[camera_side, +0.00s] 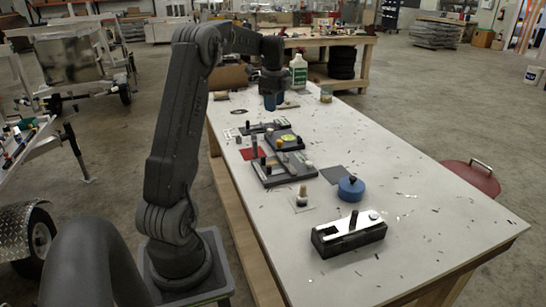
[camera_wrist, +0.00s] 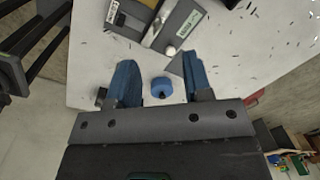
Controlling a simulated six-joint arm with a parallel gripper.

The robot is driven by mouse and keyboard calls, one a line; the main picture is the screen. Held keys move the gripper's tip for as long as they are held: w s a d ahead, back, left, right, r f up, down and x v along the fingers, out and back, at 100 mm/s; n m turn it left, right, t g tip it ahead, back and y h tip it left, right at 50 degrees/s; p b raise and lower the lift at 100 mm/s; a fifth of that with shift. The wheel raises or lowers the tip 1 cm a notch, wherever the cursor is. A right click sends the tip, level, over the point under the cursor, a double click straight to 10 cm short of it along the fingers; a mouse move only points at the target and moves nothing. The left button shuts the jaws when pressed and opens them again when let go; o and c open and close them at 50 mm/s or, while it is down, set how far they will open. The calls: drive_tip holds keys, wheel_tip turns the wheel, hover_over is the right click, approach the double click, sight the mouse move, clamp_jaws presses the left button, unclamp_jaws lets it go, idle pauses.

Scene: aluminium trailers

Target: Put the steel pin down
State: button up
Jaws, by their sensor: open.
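My gripper (camera_side: 270,101) is at the far end of the white table, with its blue fingers pointing down. In the wrist view my gripper (camera_wrist: 160,70) has its two blue fingers wide apart, and no pin shows held between them. A blue round piece with a dark knob (camera_wrist: 161,88) shows in the gap, apart from both fingers. I cannot tell for sure which piece is the steel pin. A small upright pin with a pale top (camera_side: 302,196) stands on a light square, and several short pegs (camera_side: 254,150) stand on the grey fixture plates.
The white table (camera_side: 440,215) has clear room at the front right, with scattered dark flecks. A black box with a metal top (camera_side: 348,236) and a blue round pot (camera_side: 351,188) stand near its front. A white-and-green bottle (camera_side: 298,72) stands near my gripper.

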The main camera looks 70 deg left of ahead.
drive_tip(key=d+r+n+t, duration=0.1)
drive_tip(key=d+r+n, duration=0.15)
drive_tip(key=d, duration=0.95)
drive_tip(key=d+r+n+t, duration=0.15)
drive_tip(key=d+r, duration=0.25)
drive_tip(key=d, duration=0.8)
drive_tip(key=s+d+f+n+t, duration=0.2)
drive_tip(key=s+d+f+n, duration=0.2)
drive_tip(key=s+d, duration=1)
drive_tip(key=d+n, duration=0.1)
drive_tip(key=d, duration=0.2)
drive_tip(key=shift+s+d+n+t+h, duration=0.3)
drive_tip(key=shift+d+t+h, duration=0.05)
drive_tip(key=shift+h, duration=0.05)
